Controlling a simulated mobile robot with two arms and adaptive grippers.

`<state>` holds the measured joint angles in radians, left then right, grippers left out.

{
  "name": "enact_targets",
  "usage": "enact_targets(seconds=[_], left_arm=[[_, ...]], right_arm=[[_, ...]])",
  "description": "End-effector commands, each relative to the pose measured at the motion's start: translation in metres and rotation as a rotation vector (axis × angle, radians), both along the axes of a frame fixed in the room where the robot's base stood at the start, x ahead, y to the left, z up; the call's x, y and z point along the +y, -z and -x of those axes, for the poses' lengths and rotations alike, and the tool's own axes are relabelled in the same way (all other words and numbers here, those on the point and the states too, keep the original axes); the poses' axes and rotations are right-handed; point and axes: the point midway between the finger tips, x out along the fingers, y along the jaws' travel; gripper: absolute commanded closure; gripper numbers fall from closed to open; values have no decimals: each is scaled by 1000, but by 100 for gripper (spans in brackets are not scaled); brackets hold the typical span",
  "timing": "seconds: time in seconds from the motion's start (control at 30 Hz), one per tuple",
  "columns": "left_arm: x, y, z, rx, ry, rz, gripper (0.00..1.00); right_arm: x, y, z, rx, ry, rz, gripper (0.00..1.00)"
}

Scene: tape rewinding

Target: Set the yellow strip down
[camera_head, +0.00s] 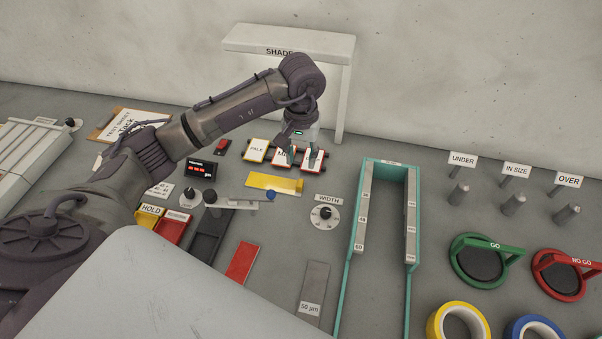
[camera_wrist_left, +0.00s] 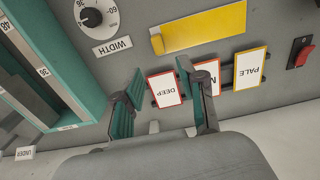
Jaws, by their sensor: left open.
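The yellow strip (camera_head: 272,182) lies flat on the grey bench, with a raised yellow edge at its right end. It also shows in the left wrist view (camera_wrist_left: 205,28), apart from my fingers. My left gripper (camera_head: 312,150) points down behind and to the right of the strip, over the shade cards. In the left wrist view its two teal-padded fingers (camera_wrist_left: 162,72) stand apart with nothing held between them. They partly cover the middle card. My right gripper is in neither view.
Three shade cards, PALE (camera_head: 256,149), a middle one (camera_head: 283,157) and DEEP (camera_wrist_left: 165,88), lie near my fingers. A white SHADE stand (camera_head: 344,90) rises behind. The WIDTH dial (camera_head: 325,213) and teal frame (camera_head: 363,190) are to the right. Bare bench lies between strip and dial.

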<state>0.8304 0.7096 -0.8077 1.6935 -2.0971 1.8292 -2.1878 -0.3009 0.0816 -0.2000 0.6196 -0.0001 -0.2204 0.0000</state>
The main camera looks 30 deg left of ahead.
Motion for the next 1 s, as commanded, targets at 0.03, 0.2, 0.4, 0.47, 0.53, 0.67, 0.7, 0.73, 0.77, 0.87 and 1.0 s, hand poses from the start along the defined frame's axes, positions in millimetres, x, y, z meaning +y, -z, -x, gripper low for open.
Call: enact_targets(seconds=[0.03, 0.2, 0.4, 0.47, 0.53, 0.67, 0.7, 0.73, 0.77, 0.87, 1.0], left_arm=[[0, -8, -1, -5, 1, 0, 59], [0, -33, -1, -2, 0, 0, 59], [0, -43, 0, 1, 0, 0, 59], [0, -44, 0, 1, 0, 0, 59], [0, -44, 0, 2, 0, 1, 59], [0, -44, 0, 1, 0, 0, 59], [0, -44, 0, 1, 0, 0, 59], [0, -44, 0, 1, 0, 0, 59], [0, -43, 0, 1, 0, 0, 59], [0, -43, 0, 1, 0, 0, 59], [0, -43, 0, 1, 0, 0, 59]], right_arm=[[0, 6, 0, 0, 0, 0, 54], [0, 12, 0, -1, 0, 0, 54], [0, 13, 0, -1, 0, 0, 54], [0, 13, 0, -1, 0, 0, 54], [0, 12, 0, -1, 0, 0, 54], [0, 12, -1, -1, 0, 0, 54], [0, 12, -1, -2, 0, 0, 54], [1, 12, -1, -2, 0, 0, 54], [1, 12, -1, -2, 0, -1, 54], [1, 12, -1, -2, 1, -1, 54], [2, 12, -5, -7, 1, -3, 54]])
